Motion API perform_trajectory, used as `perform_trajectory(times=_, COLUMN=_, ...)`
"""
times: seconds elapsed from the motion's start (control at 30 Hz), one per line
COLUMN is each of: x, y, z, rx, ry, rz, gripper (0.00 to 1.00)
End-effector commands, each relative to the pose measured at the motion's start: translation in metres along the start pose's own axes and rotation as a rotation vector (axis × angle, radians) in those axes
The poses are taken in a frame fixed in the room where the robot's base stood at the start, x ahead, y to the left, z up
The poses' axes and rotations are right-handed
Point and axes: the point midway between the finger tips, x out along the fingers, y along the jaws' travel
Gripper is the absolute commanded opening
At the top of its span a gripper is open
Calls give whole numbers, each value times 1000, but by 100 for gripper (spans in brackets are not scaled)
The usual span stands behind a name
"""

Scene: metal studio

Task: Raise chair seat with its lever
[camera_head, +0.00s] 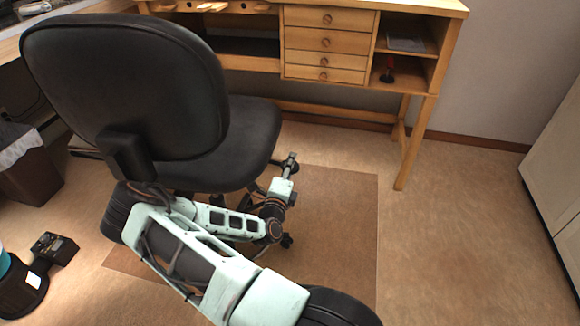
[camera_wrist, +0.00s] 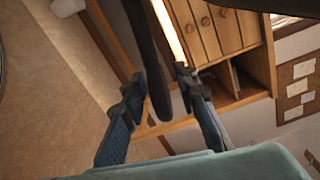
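The black office chair (camera_head: 135,85) stands with its backrest toward me. Its seat (camera_head: 250,140) shows beyond the backrest. My gripper (camera_head: 290,163) is low at the seat's right edge, with my arm reaching past the chair's near side. In the wrist view my gripper (camera_wrist: 162,76) has its two blue-grey fingers spread apart. A long dark part of the chair (camera_wrist: 147,55) with a rounded end shows between the fingers in the picture. I cannot tell whether it is the seat edge or the lever, or whether a finger touches it. I cannot make out the lever in the head view.
A wooden workbench (camera_head: 330,45) with drawers stands behind the chair. A brown mat (camera_head: 345,225) lies under the chair. A brown bin (camera_head: 30,170) and a black pedal (camera_head: 54,248) are at left. A pale cabinet (camera_head: 560,170) is at right. The floor before it is clear.

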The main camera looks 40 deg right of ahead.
Motion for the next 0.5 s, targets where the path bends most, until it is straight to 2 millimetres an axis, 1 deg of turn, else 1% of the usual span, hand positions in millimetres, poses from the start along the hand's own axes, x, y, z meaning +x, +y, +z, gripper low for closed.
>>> perform_trajectory(times=0.2, x=0, y=0, z=0, rx=0, ry=0, rz=0, gripper=28)
perform_trajectory(times=0.27, x=0, y=0, z=0, rx=0, ry=0, rz=0, gripper=22)
perform_trajectory(times=0.47, x=0, y=0, z=0, rx=1, ry=0, rz=0, gripper=0)
perform_trajectory(times=0.5, x=0, y=0, z=0, rx=1, ry=0, rz=0, gripper=0)
